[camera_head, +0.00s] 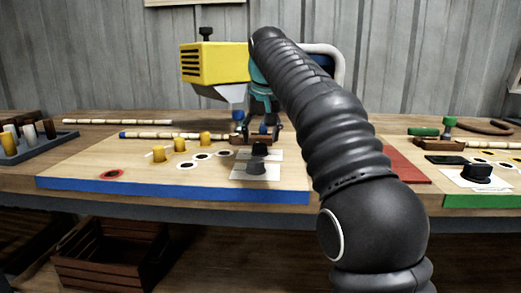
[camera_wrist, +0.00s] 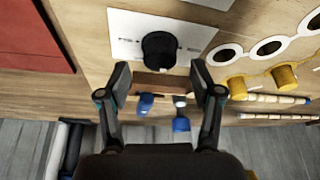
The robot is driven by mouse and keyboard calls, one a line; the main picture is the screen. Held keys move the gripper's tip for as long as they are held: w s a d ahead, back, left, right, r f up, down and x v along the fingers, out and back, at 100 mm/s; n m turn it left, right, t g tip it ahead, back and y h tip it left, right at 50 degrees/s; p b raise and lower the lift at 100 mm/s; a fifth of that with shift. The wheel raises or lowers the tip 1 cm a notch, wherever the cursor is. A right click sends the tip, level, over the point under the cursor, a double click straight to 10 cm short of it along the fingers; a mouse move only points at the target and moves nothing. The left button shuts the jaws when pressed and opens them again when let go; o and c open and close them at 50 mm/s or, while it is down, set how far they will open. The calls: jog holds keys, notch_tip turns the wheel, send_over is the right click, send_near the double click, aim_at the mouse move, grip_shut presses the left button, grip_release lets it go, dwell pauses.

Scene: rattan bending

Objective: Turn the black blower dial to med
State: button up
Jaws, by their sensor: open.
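The black dial (camera_wrist: 158,50) sits on a white label card (camera_wrist: 190,28) with small marks, too small to read. I cannot tell the dial's setting. In the head view a black dial (camera_head: 259,149) shows on the blue-edged board (camera_head: 90,170), just in front of my gripper (camera_head: 257,133), with a second dark knob (camera_head: 257,167) nearer the front. The yellow blower (camera_head: 213,64) stands behind.
Yellow pegs (camera_head: 180,144) and white-ringed holes stand left of the dials. A brown block (camera_wrist: 160,84) with blue-tipped parts lies close below the dial in the wrist view. A red panel (camera_head: 405,165) and another black dial (camera_head: 477,172) on a green-edged board are at right.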

aim_at(260, 144)
jog(key=shift+b+x, duration=0.3)
jog(key=shift+x, duration=1.4)
jog(key=c, duration=1.1)
